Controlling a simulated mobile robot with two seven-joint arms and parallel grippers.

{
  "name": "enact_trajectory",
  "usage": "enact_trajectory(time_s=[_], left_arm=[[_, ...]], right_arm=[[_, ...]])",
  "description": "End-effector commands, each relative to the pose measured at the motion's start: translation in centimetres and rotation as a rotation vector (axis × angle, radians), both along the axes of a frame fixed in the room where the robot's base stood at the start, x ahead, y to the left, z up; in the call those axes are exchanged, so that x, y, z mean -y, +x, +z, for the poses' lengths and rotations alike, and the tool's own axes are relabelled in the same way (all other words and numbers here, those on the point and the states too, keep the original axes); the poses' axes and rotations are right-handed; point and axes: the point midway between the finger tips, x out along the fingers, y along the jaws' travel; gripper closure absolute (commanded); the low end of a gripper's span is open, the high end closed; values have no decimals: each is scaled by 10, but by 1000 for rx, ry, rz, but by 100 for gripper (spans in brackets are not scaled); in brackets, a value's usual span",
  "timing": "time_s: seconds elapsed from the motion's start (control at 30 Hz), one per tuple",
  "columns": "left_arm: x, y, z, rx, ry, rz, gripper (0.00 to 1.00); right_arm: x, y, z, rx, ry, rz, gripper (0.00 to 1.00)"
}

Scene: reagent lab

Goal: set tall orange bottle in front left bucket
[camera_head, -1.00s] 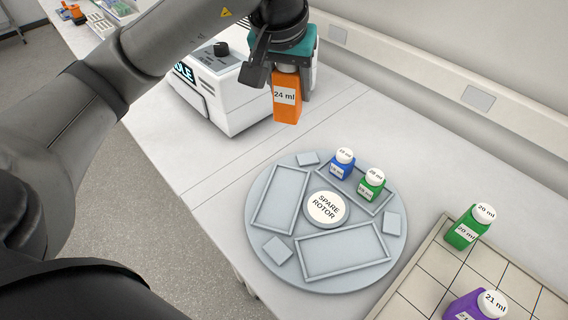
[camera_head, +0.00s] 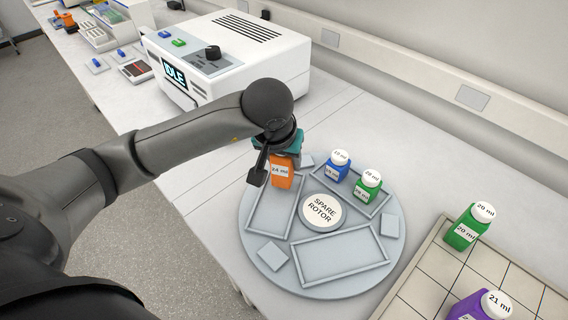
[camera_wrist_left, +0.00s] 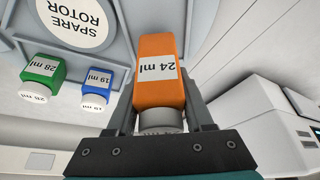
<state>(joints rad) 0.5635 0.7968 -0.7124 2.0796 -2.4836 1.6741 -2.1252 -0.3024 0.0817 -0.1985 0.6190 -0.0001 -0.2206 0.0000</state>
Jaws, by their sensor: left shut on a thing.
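The tall orange bottle (camera_head: 281,174), labelled 24 ml, is held upright by my left gripper (camera_head: 279,158). In the left wrist view the bottle (camera_wrist_left: 160,78) sits with its cap end between the two fingers (camera_wrist_left: 163,120). In the head view it is over the back end of the left bucket (camera_head: 262,212) of the grey spare rotor (camera_head: 270,282). I cannot tell whether its base touches the bucket floor. My right gripper is not in view.
A blue bottle (camera_head: 336,169) and a green bottle (camera_head: 368,190) stand in the back bucket. The front bucket (camera_head: 340,257) is empty. A tray (camera_head: 418,283) at right holds another green bottle (camera_head: 464,230) and a purple one (camera_head: 470,308). A white centrifuge (camera_head: 255,75) stands behind.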

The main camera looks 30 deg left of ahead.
Motion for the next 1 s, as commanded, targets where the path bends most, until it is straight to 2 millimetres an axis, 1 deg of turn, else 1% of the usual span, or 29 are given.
enact_trajectory(time_s=[0.03, 0.1, 0.33, 0.47, 0.5, 0.73, 0.77, 1.0], left_arm=[[0, -1, -9, -4, -2, 1, 100], [0, 0, -14, -1, 0, 0, 100], [0, 0, -13, 1, 1, -1, 100], [0, 0, -17, 2, 1, -1, 100], [0, 0, -17, 1, 0, 0, 46], [0, 0, -16, 1, 0, 0, 20], [0, 0, -16, 1, 0, 0, 18], [0, 0, -16, 0, 0, -1, 18]], right_arm=[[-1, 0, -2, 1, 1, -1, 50], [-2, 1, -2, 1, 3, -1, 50], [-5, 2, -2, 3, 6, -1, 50], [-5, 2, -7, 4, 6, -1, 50], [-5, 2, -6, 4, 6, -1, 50], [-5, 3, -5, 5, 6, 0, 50], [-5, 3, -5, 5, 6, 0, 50], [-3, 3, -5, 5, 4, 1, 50]])
